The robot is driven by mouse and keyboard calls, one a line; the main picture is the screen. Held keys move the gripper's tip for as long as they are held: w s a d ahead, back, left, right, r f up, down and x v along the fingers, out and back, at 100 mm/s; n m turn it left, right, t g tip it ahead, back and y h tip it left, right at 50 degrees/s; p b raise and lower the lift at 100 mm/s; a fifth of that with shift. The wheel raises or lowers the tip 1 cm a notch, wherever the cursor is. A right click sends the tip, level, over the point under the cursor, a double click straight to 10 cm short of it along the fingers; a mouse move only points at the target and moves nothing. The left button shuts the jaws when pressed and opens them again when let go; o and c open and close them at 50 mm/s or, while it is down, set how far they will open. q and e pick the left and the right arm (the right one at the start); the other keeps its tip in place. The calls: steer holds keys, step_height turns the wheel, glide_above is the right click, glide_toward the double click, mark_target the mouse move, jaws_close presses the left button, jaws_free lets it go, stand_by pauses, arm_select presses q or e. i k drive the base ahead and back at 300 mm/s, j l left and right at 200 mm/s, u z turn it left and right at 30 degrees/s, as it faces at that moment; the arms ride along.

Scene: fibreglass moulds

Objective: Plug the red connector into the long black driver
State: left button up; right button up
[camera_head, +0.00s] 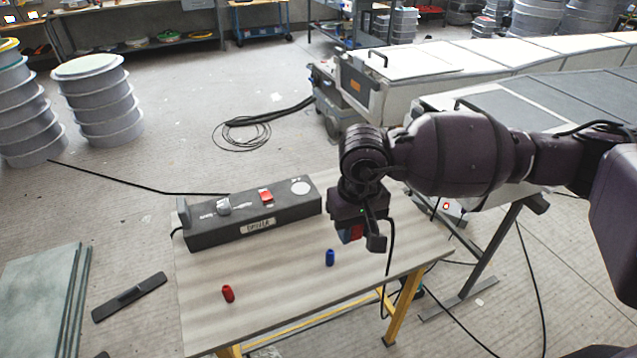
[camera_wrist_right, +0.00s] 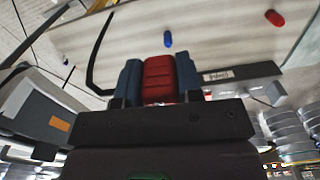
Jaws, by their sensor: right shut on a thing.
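The long black driver (camera_head: 285,209) lies on the table at the left, with a red switch, a round white sticker and a label on it. Part of it also shows in the wrist view (camera_wrist_right: 262,70). My right gripper (camera_head: 357,236) is over the table's right part, to the right of the driver and apart from it. It is shut on a red ridged connector (camera_wrist_right: 159,78), held between two blue finger pads. In the head view the connector (camera_head: 350,234) is mostly hidden by the gripper. The driver's socket cannot be made out. My left gripper is not in view.
A black cable (camera_head: 389,262) hangs beside my right gripper. The table's front part is otherwise clear. A grey-topped bench (camera_head: 560,100) stands behind my right arm.

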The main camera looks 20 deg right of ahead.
mark_target(297, 198)
steer(key=l+u, duration=0.2)
steer(key=u, duration=0.65)
steer(key=l+u, duration=0.3)
steer(key=k+l+u, duration=0.1)
steer(key=l+u, duration=0.25)
steer(key=k+l+u, duration=0.1)
steer(key=l, duration=0.25)
steer(key=k+l+u, duration=0.15)
steer(key=k+l, duration=0.1)
steer(key=l, duration=0.2)
steer(key=k+l, duration=0.25)
steer(key=l, duration=0.3)
